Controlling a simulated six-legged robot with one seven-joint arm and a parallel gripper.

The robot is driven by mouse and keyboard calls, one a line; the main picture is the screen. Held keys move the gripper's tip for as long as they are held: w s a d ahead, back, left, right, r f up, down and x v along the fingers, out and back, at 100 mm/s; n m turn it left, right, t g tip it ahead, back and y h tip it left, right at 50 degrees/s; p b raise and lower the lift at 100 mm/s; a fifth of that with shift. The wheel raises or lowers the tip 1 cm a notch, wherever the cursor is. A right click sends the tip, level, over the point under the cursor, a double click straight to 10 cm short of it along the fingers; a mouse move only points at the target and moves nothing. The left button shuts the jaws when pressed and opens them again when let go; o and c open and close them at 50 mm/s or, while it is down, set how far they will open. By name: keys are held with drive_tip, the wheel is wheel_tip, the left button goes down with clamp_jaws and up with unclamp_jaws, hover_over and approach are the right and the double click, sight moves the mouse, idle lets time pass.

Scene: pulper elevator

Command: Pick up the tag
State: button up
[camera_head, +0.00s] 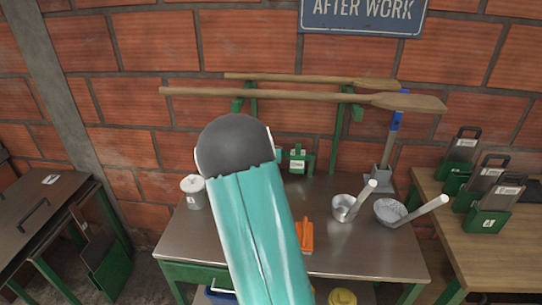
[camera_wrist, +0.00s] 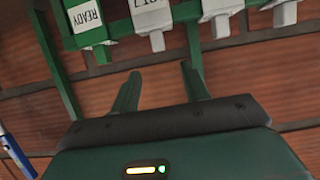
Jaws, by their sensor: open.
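In the wrist view several tags hang in a row at the top. The leftmost is a green tag (camera_wrist: 90,22) with a white label reading READY. Beside it is a whitish tag (camera_wrist: 152,18) with partly cut-off lettering, and further pale tags (camera_wrist: 222,14) follow to the right. The task does not say which tag is meant. My gripper (camera_wrist: 160,85) is open, its two green fingers pointing up toward the row, with nothing between them. The fingertips are apart from the tags. In the head view my teal arm hides the middle of the scene, and I cannot make out the fingers.
A metal-topped table (camera_head: 370,245) holds a white lidded pot (camera_head: 193,191), an orange item (camera_head: 304,236) and two metal scoops (camera_head: 344,208). Wooden paddles (camera_head: 300,94) hang on the brick wall. A wooden table (camera_head: 500,250) at right carries several labelled green holders (camera_head: 487,220).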

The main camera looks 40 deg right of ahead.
drive_tip(key=x, duration=1.2)
drive_tip(key=shift+f, duration=0.45)
drive_tip(key=shift+s, duration=0.1)
drive_tip(key=shift+c, duration=0.3)
clamp_jaws()
